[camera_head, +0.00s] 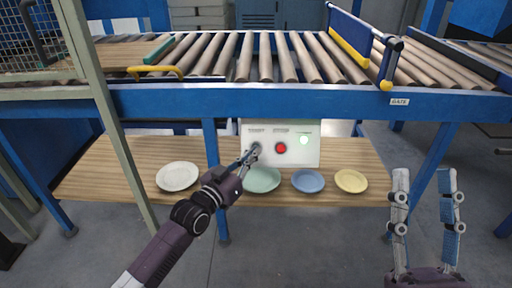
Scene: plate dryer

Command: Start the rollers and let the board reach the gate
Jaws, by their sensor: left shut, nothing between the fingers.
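The board (105,58), wooden with a teal leading edge, lies on the rollers (270,57) at the far left, partly behind a mesh guard. The gate (349,44), a blue and yellow bar, crosses the rollers at the right, above a GATE label (399,101). The control panel (294,160) hangs below the conveyor with a red button (281,148) and a pale green light (304,140). My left gripper (254,150) is shut and empty, its tips at the panel's left control, which they partly hide; contact is unclear. My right gripper (427,172) is open and empty at the lower right.
A wooden shelf (135,160) under the conveyor holds a white plate (178,176), a green plate (263,180), a blue plate (308,181) and a yellow plate (351,181). The blue conveyor frame (260,101) spans above. The rollers between board and gate are clear.

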